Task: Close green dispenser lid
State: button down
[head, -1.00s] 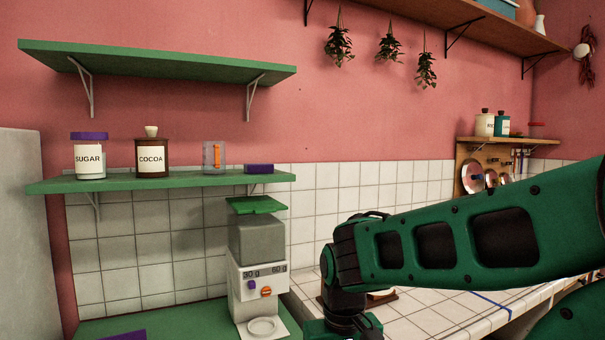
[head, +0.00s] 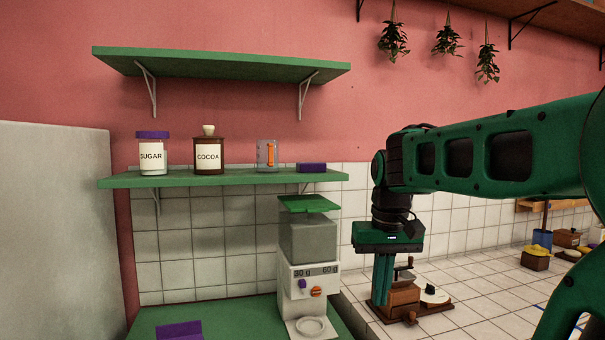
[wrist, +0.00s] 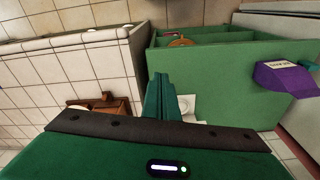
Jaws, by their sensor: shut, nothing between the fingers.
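The dispenser (head: 308,278) stands on a green counter in the head view, with a grey clear hopper (head: 308,240) above a white body. Its green lid (head: 308,203) is at the top of the hopper and looks slightly tilted; I cannot tell whether it is fully seated. My gripper (head: 382,300) points down to the right of the dispenser, with its fingers together and empty. Its fingertips are well below the lid's height and apart from the dispenser. The gripper fingers also show in the wrist view (wrist: 160,80).
A green shelf (head: 220,181) above the dispenser holds a sugar jar (head: 153,155), a cocoa jar (head: 208,153), a clear cup (head: 266,155) and a purple box (head: 312,168). A wooden grinder (head: 405,298) stands by my gripper on the tiled counter (head: 465,290).

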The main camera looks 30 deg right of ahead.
jog(key=w+r+n+t, duration=0.1)
jog(key=w+r, duration=0.6)
jog(key=r, duration=0.5)
jog(key=w+r+n+t+h, duration=0.1)
jog(key=w+r, duration=0.6)
jog(key=r, duration=0.5)
jog(key=w+r+n+t, duration=0.1)
jog(key=w+r+t, duration=0.1)
jog(key=w+r, duration=0.7)
notch_tip(320, 180, down, 10)
jog(key=shift+w+f, duration=0.15)
jog(key=shift+w, duration=0.15)
